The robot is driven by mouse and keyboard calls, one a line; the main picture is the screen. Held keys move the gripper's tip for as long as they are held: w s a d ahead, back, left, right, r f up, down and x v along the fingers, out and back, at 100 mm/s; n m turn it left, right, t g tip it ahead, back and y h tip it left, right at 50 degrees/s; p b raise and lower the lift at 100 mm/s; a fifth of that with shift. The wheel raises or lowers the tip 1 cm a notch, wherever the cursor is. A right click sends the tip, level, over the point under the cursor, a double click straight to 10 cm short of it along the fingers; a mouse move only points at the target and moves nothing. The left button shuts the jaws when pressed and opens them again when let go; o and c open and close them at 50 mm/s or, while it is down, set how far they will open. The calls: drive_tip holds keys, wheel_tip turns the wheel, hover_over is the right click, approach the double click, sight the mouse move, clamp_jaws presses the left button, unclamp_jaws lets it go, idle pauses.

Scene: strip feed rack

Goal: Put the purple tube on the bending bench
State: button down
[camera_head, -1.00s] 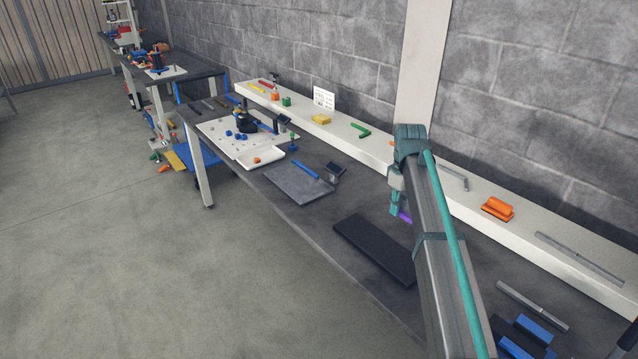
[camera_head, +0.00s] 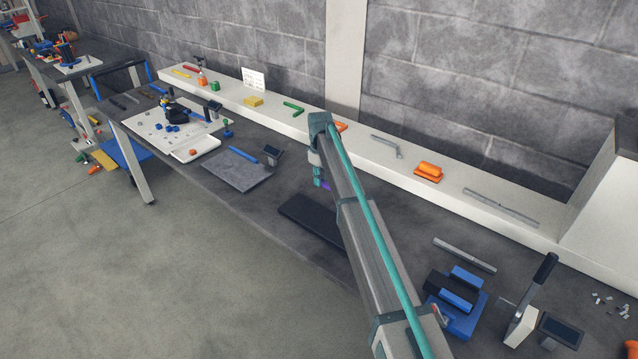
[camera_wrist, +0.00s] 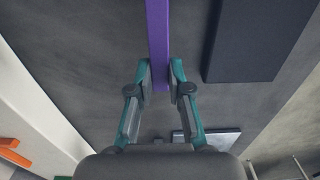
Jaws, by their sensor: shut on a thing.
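The purple tube (camera_wrist: 159,40) is held between the teal fingertips of my gripper (camera_wrist: 160,80). In the wrist view it runs from the fingers up past the top edge, so its far end is out of frame. In the head view only a small purple piece (camera_head: 326,185) shows beside my gripper (camera_head: 319,178), partly hidden by my arm. The gripper is over the bench near a dark slab (camera_head: 305,217), which also shows right of the tube in the wrist view (camera_wrist: 250,45). I cannot tell for sure which surface is the bending bench.
A white shelf (camera_head: 300,128) with small parts runs along the wall. A grey plate (camera_head: 232,172) with a blue tube lies left. A blue fixture (camera_head: 465,318), a grey bar (camera_head: 465,254) and a black-handled lever device (camera_head: 525,318) stand right.

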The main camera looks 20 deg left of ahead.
sight(319, 191)
drive_tip(key=shift+w+a+f, duration=0.3)
drive_tip(key=shift+f, duration=0.05)
wheel_tip(319, 191, down, 2)
drive_tip(key=shift+f+p, duration=0.1)
drive_tip(key=shift+p, duration=0.95)
drive_tip(key=shift+f, duration=0.55)
drive_tip(key=shift+f, duration=0.2)
drive_tip(key=c, duration=1.1)
unclamp_jaws()
drive_tip(key=shift+r, duration=0.15)
wheel_tip(319, 191, up, 12)
drive_tip(key=b, duration=0.4)
